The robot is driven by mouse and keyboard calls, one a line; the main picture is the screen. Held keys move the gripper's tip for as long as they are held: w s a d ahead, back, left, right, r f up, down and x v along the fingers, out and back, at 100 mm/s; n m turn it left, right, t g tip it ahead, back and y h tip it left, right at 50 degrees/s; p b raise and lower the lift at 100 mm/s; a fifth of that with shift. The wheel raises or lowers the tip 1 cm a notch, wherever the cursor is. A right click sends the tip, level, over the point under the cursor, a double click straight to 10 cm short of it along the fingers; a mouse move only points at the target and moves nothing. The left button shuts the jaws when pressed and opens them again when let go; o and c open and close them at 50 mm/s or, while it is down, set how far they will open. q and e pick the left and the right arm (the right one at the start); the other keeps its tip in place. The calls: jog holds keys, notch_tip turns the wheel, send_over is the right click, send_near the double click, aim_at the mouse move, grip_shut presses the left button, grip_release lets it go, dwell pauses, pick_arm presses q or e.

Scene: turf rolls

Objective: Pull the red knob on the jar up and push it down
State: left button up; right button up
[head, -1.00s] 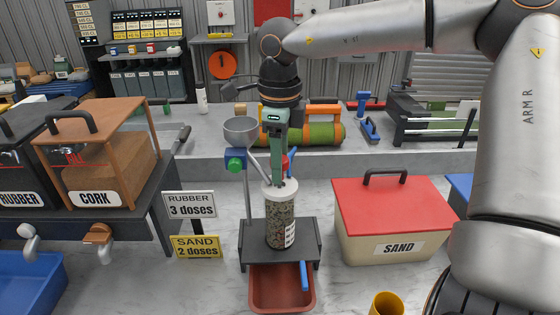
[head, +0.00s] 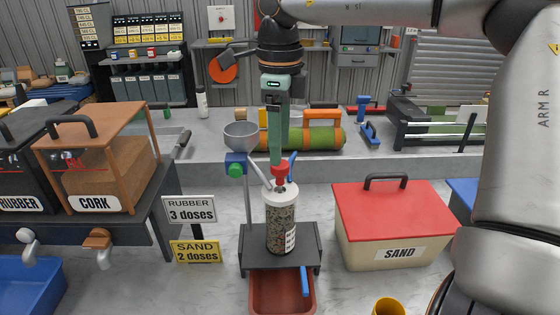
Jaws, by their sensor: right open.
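The jar (head: 281,228) is a clear cylinder with a white lid, filled with speckled grains. It stands upright on a dark stand (head: 306,247) in the middle of the head view. The red knob (head: 280,175) shows just above the lid. My right gripper (head: 279,162) points straight down from above, with its green fingers right over the knob. It is open, and the knob shows below its fingertips. Whether the fingers touch the knob's top, I cannot tell. My left gripper is not in view.
A grey funnel (head: 241,135) on a post stands left of the jar. A red-lidded sand box (head: 391,222) stands to the right. Dose signs (head: 190,210) stand to the left.

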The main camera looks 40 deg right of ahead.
notch_tip(320, 180, up, 6)
jog(key=shift+r, duration=0.15)
dwell(0.6)
